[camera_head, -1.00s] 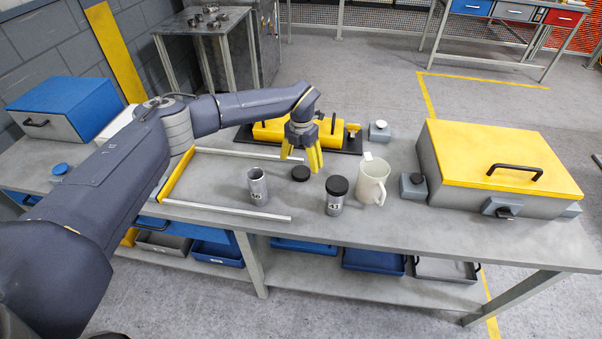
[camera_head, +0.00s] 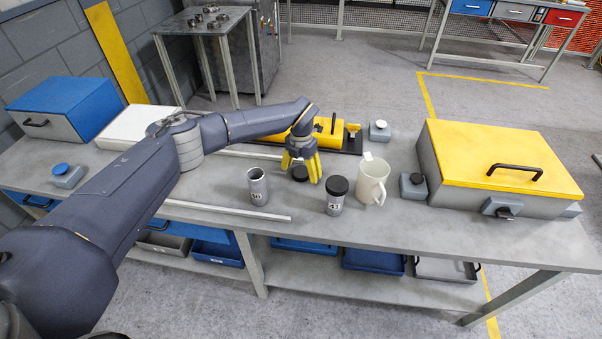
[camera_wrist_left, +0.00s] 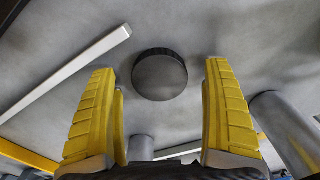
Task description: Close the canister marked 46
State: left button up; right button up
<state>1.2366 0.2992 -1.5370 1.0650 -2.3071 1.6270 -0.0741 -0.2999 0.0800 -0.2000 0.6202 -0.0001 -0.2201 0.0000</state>
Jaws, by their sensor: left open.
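An open grey canister (camera_head: 257,187) stands upright on the table without a lid; the number on its label is too small to read surely. A loose round black lid (camera_head: 299,175) lies flat on the table to its right, and also shows in the left wrist view (camera_wrist_left: 160,76). My left gripper (camera_head: 301,171) points down over this lid, with its yellow fingers open and spread to either side of it. My right gripper is not in view.
A metal rail (camera_head: 235,211) runs along the front of the table. A yellow-lidded box (camera_head: 497,155) is at the right. A black tray (camera_head: 347,143) with yellow parts lies behind the gripper.

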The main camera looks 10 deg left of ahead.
pick_arm(q)
jog(key=shift+f, duration=0.3)
jog(key=c, duration=1.2)
